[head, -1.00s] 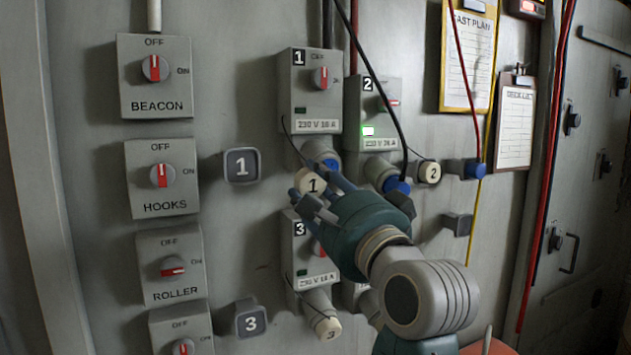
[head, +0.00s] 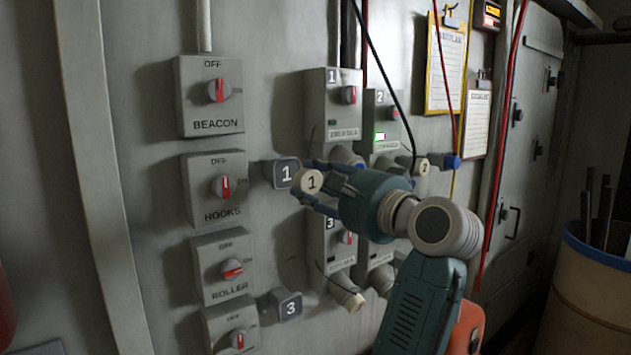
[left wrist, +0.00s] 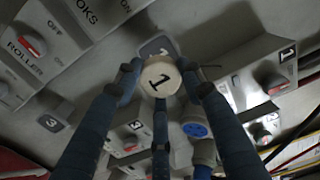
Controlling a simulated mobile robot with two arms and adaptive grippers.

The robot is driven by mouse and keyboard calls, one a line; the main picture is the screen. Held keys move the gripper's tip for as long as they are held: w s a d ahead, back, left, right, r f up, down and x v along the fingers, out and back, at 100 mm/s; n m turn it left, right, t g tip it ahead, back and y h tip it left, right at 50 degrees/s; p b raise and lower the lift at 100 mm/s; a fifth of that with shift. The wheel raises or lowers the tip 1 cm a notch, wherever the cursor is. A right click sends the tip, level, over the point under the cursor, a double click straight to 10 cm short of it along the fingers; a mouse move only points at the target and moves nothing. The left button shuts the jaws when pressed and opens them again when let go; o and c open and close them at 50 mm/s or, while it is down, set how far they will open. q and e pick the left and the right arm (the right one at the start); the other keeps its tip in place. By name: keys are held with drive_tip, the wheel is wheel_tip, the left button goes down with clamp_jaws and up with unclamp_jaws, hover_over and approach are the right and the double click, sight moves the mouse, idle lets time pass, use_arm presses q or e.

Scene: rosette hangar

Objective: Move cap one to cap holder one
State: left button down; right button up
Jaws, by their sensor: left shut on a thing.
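Cap one (head: 312,182), a cream round cap marked 1, is held between the blue fingers of my left gripper (head: 305,180). Cap holder one (head: 281,173), a dark square plate marked 1 on the wall, is just left of the cap and partly covered by it. In the left wrist view the cap (left wrist: 160,78) sits between the fingertips, with the holder (left wrist: 154,46) right behind it. I cannot tell whether cap and holder touch. Socket box 1 (head: 331,105) is above right, its blue socket partly hidden by the gripper. My right gripper is not in view.
The hooks switch box (head: 212,190) is left of the holder. Cap holder three (head: 288,307) is below. Socket box 3 (head: 336,242) is under my gripper. Cap two (head: 422,166) and hanging cables are to the right. A barrel (head: 590,300) stands at far right.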

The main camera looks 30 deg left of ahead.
use_arm(q)
drive_tip(key=x, duration=0.1)
drive_tip(key=p+x, duration=0.1)
drive_tip(key=x, duration=0.1)
drive_tip(key=shift+s+r, duration=0.2)
drive_tip(key=shift+a, duration=0.35)
drive_tip(key=shift+w+a+f+p, duration=0.1)
drive_tip(key=shift+w+a+p, duration=0.15)
drive_tip(key=shift+a+p, duration=0.1)
drive_tip(key=shift+w, duration=0.1)
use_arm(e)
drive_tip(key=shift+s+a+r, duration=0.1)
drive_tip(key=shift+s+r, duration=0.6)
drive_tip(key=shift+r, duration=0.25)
use_arm(q)
drive_tip(key=shift+a, duration=0.1)
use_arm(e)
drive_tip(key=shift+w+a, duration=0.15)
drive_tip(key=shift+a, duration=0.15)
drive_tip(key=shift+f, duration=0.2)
use_arm(q)
drive_tip(key=shift+b, duration=0.5)
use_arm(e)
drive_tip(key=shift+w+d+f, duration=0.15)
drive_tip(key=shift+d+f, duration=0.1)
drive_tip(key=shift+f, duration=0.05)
